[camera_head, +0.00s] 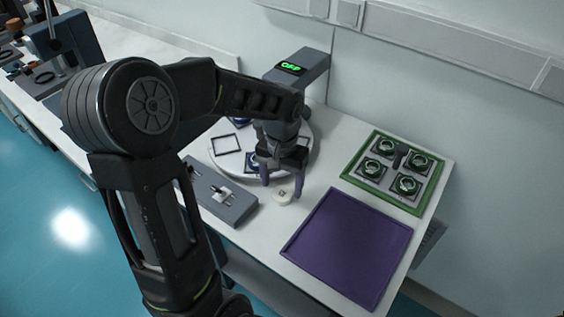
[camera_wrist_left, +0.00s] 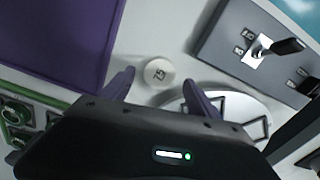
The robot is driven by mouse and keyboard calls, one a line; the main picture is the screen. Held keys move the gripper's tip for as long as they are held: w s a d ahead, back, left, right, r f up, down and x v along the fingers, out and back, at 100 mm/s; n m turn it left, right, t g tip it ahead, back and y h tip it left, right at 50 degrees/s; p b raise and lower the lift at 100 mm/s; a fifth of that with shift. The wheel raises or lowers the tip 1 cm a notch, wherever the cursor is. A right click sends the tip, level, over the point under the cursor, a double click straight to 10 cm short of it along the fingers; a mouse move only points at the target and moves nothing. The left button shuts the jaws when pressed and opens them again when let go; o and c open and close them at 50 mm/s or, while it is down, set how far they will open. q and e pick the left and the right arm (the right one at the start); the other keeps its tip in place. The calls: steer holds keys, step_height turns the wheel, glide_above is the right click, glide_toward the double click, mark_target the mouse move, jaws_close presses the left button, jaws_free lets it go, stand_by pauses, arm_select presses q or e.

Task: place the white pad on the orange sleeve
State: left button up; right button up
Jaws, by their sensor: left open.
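A small round white piece (camera_head: 282,197) with a dark mark on top sits on the white table; I cannot tell for sure whether it is the white pad. It also shows in the left wrist view (camera_wrist_left: 158,72). My left gripper (camera_head: 282,187) is open, its two purple fingers pointing down on either side of this piece. In the left wrist view the fingertips (camera_wrist_left: 159,81) flank it with gaps. I cannot make out a clear orange sleeve; a small orange-brown thing (camera_head: 13,24) shows at the far left. My right gripper is not in view.
A grey switch panel (camera_head: 232,208) lies left. An empty purple tray (camera_head: 347,247) and a green-rimmed tray (camera_head: 418,209) with several ringed parts lie right.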

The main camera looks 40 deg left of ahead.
mark_target(282, 194)
arm_select(q)
step_height(282, 194, up, 9)
steer(key=shift+r, duration=0.2)
steer(key=shift+o, duration=0.5)
